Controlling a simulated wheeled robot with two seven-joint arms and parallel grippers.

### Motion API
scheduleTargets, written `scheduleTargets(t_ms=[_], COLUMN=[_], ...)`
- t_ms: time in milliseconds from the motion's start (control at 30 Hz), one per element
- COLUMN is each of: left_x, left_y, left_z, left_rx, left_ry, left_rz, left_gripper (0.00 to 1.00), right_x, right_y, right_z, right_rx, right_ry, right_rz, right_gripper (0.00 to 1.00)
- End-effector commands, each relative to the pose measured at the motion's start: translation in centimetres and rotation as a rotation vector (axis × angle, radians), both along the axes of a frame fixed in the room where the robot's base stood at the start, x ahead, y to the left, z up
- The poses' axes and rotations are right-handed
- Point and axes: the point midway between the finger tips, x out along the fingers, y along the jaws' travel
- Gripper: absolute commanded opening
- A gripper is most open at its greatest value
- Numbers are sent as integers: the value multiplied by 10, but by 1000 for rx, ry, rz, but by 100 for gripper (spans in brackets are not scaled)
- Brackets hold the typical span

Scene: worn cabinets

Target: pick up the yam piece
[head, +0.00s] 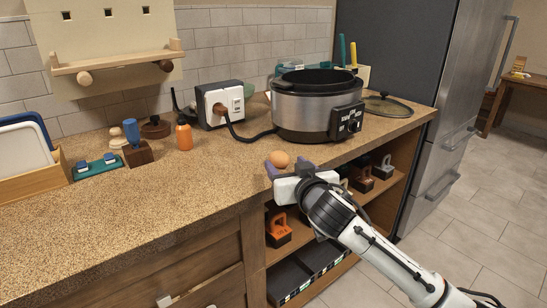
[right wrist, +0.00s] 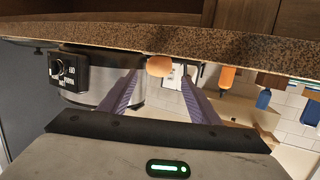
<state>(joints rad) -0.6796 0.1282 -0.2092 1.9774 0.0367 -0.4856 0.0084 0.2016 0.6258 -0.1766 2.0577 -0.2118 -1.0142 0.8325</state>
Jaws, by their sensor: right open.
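The yam piece (head: 279,159) is a small rounded orange-brown lump on the speckled countertop (head: 215,180), near its front edge. My right gripper (head: 288,168) is at that edge, just in front of the yam piece, with its purple fingers apart. In the right wrist view, which is upside down, the yam piece (right wrist: 159,66) shows between the tips of the two open fingers (right wrist: 160,76). I cannot tell whether it lies between them or just beyond. My left gripper is not in view.
A slow cooker (head: 318,105) stands behind the yam piece, with a glass lid (head: 388,106) to its right. A white socket box (head: 222,104) and an orange bottle (head: 184,135) stand further left. Open shelves (head: 300,235) lie below the counter. The front left counter is clear.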

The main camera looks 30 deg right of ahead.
Motion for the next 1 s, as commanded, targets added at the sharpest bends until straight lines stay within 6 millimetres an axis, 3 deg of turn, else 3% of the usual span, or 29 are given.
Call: scheduleTargets(t_ms=[633,967,1000], left_x=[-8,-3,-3], left_y=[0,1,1], left_z=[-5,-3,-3], left_rx=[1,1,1], left_ry=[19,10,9], left_rz=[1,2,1], left_gripper=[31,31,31], right_x=[68,75,75], right_y=[-23,-25,-25], right_z=[-18,-19,-19], right_rx=[0,1,0], right_ry=[2,2,2], right_rz=[1,3,3], right_gripper=[57,57,52])
